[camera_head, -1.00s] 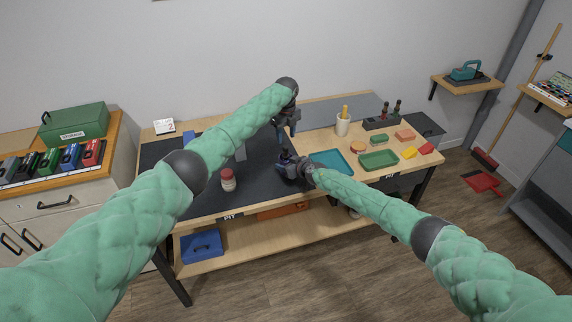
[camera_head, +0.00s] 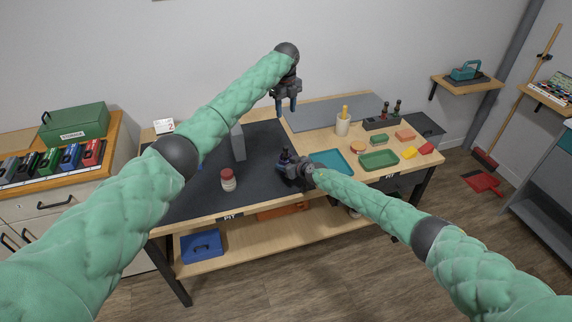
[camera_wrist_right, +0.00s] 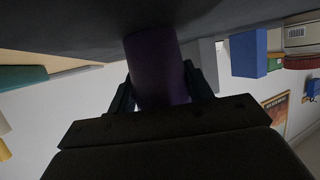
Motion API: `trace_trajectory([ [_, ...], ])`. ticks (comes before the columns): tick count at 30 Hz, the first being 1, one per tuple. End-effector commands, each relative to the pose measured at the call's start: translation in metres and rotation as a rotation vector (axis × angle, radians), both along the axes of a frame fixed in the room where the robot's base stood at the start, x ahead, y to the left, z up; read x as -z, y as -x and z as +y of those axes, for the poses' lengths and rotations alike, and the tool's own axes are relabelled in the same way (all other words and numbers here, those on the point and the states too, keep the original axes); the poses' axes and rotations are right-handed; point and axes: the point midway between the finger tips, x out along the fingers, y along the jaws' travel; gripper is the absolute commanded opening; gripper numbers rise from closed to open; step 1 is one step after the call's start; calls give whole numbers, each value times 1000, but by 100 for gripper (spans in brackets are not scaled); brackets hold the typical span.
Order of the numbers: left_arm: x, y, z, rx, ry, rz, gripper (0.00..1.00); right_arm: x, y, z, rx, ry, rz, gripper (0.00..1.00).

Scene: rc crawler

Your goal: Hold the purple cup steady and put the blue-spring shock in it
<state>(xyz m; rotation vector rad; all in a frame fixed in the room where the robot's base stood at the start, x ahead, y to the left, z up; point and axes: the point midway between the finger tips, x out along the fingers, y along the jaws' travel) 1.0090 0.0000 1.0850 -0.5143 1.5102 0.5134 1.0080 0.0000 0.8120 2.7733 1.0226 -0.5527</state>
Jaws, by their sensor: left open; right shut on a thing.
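The purple cup (camera_wrist_right: 156,65) shows dark between the two fingers of my right gripper in the right wrist view. My right gripper (camera_wrist_right: 160,90) is shut on it; in the head view this gripper (camera_head: 287,162) is low over the dark mat, and the cup is hardly distinguishable there. My left gripper (camera_head: 286,106) is open, fingers pointing down, raised above the right gripper and apart from it. I see nothing between its fingers. I cannot make out the blue-spring shock in either view; the cup's inside is not visible.
The dark mat (camera_head: 255,190) holds a red-lidded jar (camera_head: 228,180) and a grey upright block (camera_head: 238,143). To the right are a teal tray (camera_head: 328,161), a green tray (camera_head: 379,160) and a cream cup (camera_head: 343,125). The mat's front is mostly clear.

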Motion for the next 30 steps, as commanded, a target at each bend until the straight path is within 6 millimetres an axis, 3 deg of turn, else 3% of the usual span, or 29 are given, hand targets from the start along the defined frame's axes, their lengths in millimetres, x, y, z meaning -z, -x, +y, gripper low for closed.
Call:
trace_trajectory([
  [9,-2,0,0,0,0,0,46,0,0,0,0,0,0,29],
  [10,-2,0,0,0,0,0,46,0,0,0,0,0,0,55],
  [13,-2,0,0,0,0,0,46,0,0,0,0,0,0,74],
  [14,-2,0,0,0,0,0,46,0,0,0,0,0,0,76],
  [30,-2,0,0,1,0,0,46,-9,3,-4,-3,5,-9,76],
])
